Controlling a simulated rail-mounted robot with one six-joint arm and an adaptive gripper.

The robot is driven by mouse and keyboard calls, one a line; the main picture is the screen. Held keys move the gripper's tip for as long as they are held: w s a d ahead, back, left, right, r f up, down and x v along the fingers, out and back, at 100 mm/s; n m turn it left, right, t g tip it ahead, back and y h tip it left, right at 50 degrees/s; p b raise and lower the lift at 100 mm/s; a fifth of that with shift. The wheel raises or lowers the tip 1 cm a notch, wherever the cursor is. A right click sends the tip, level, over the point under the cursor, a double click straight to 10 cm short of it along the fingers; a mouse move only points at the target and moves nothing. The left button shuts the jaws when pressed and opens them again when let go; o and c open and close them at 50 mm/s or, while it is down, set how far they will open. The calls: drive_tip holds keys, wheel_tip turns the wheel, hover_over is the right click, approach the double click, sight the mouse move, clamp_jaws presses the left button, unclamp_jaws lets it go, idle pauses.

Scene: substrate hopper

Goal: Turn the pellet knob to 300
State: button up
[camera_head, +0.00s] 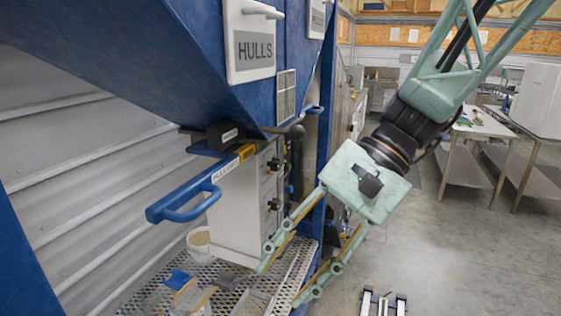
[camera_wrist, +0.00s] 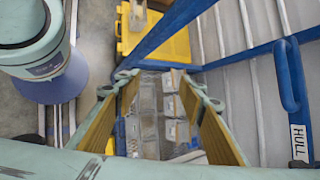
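A pale control box (camera_head: 232,213) stands under the blue hopper, with several dark knobs on its right-hand face. An upper knob (camera_head: 274,164) and a middle knob (camera_head: 273,204) show clearly; a lower one is partly behind my finger. Their labels and settings are too small to read, so I cannot tell which is the pellet knob. My gripper (camera_head: 281,283) is open and points down and left, its fingers overlapping the box's lower right edge in the head view. In the wrist view my gripper (camera_wrist: 157,80) has its fingers wide apart with nothing between them.
A blue handle bar (camera_head: 195,188) juts out left of the box. A HULLS sign (camera_head: 254,48) is on the hopper. A work table (camera_head: 480,125) stands at right; the floor between is largely clear.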

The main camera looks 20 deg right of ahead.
drive_tip(key=w+r+m+t+y+p, duration=0.1)
drive_tip(key=w+r+m+y+p, duration=0.25)
drive_tip(key=w, duration=0.55)
drive_tip(key=m+t+y+p, duration=0.3)
drive_tip(key=m+t+p, duration=0.4)
drive_tip(key=m+t, duration=0.45)
approach(279, 164)
drive_tip(key=shift+g, duration=0.35)
drive_tip(key=v, duration=0.4)
drive_tip(key=shift+d+r, duration=0.3)
drive_tip(key=shift+d, duration=0.05)
drive_tip(key=shift+a, duration=0.1)
drive_tip(key=shift+p+x, duration=0.85)
drive_tip(key=shift+x, duration=6)
drive_tip(key=shift+f, duration=0.15)
